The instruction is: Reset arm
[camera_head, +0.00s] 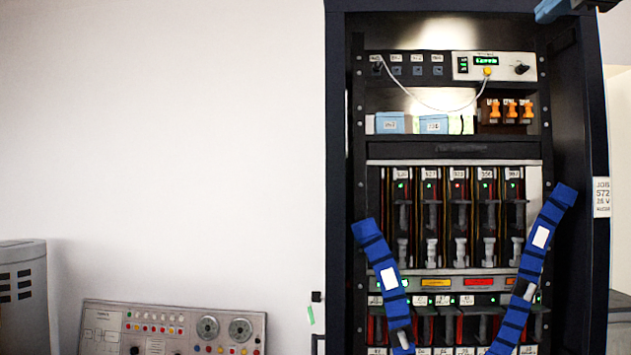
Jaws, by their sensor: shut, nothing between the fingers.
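My gripper is not in this view, and I cannot make out any part of my arm with certainty. A tall dark equipment rack (334,130) fills the right half of the view. At its top are a panel with a green display (486,61), a yellow plug on a white cable, and a black knob. Below are blue labelled boxes (390,123) and several orange-topped pieces (510,108). Several slotted modules (458,215) stand in a row; most show green lights, and the middle one shows red.
Two blue banded straps (377,262) (548,225) slant across the lower rack front. A blue piece (553,9) shows at the top right edge. A control console (170,325) and grey cabinet (22,290) stand lower left. The left wall is bare.

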